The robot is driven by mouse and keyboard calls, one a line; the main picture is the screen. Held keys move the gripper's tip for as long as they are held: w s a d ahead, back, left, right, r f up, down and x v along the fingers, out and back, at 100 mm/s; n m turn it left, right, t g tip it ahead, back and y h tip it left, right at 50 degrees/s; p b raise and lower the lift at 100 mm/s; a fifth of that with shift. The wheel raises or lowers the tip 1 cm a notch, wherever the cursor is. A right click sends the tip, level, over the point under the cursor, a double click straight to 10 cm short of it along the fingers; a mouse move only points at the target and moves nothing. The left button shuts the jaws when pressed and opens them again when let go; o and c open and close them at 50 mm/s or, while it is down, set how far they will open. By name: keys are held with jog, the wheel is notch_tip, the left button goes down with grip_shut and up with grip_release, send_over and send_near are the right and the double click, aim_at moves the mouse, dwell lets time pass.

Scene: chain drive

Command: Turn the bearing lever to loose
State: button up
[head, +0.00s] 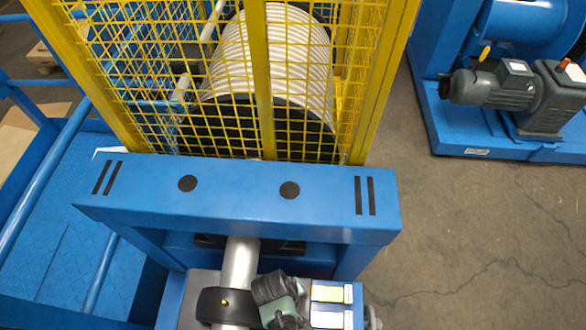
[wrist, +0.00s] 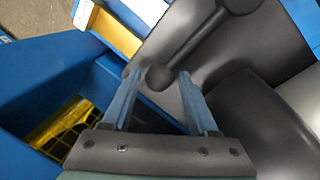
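The bearing lever (wrist: 195,45) is a dark grey rod in the wrist view. It runs from a round hub (wrist: 240,4) at the top to a ball knob (wrist: 160,77) near the middle. My gripper (wrist: 159,76) is open, with the knob between its two blue-grey fingertips in the picture. A small gap shows on each side of the knob; I cannot tell its depth relative to the fingers. In the head view my gripper (head: 280,298) is over the black bearing housing (head: 222,306) on the silver shaft (head: 240,262) and hides the lever.
Two label plates, one yellowish (head: 328,293) and one below it (head: 327,320), are right of my gripper. A blue crossbeam (head: 240,200) spans above the shaft. A yellow mesh guard (head: 262,80) stands behind it. A grey motor (head: 490,88) is at the far right; floor between is clear.

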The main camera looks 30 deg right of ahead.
grip_shut()
dwell(1.1)
